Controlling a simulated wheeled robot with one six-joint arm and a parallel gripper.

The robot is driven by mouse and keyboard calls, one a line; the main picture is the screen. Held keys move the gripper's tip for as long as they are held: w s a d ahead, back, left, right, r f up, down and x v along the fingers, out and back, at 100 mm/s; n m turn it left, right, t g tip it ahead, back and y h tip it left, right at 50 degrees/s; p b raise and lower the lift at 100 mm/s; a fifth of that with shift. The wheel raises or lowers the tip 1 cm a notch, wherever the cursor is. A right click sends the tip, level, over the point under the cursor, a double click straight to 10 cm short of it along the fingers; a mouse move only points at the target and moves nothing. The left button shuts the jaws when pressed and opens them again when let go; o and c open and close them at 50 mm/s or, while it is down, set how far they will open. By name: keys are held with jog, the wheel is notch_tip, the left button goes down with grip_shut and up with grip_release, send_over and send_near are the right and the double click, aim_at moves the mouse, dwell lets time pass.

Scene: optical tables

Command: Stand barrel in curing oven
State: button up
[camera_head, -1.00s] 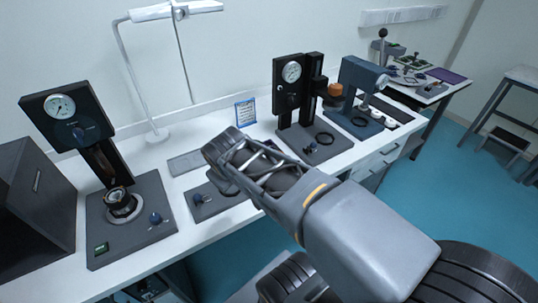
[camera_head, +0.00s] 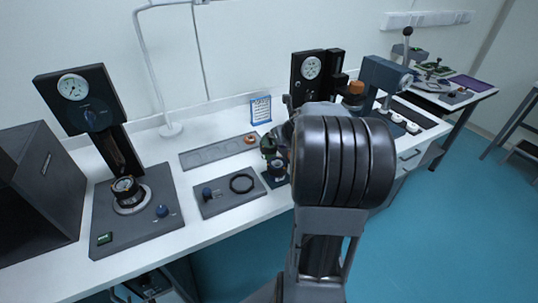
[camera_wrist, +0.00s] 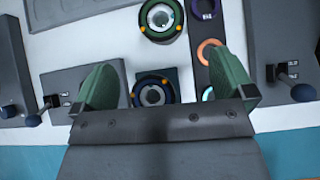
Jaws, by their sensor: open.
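A short black cylinder, perhaps the barrel (camera_wrist: 153,94), stands on a small dark square pad (camera_wrist: 171,75) in the wrist view, with orange dots on its rim. It also shows in the head view (camera_head: 277,170). My gripper (camera_wrist: 168,84) is open, its two green fingers on either side of this cylinder in the picture. I cannot tell whether they touch it. My arm hides most of my gripper in the head view. A dark box with a handle, seemingly the curing oven (camera_head: 45,185), stands at the far left. Its inside is not visible.
A green-rimmed cylinder (camera_wrist: 160,18) stands just beyond the pad, beside a dark strip holding rings (camera_wrist: 211,50). Lever panels flank them (camera_wrist: 80,75). A gauge press (camera_head: 85,95) with a cylinder on its base stands beside the box. A lamp post (camera_head: 150,70) rises behind.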

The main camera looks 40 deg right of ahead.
jog(key=b+x, duration=0.2)
jog(key=x, duration=1.1)
jog(key=shift+s+d+f, duration=0.1)
jog(key=shift+f, duration=0.05)
jog(key=c, duration=1)
jog(key=shift+c, duration=0.3)
notch_tip(320, 180, up, 28)
jog(key=p, duration=0.9)
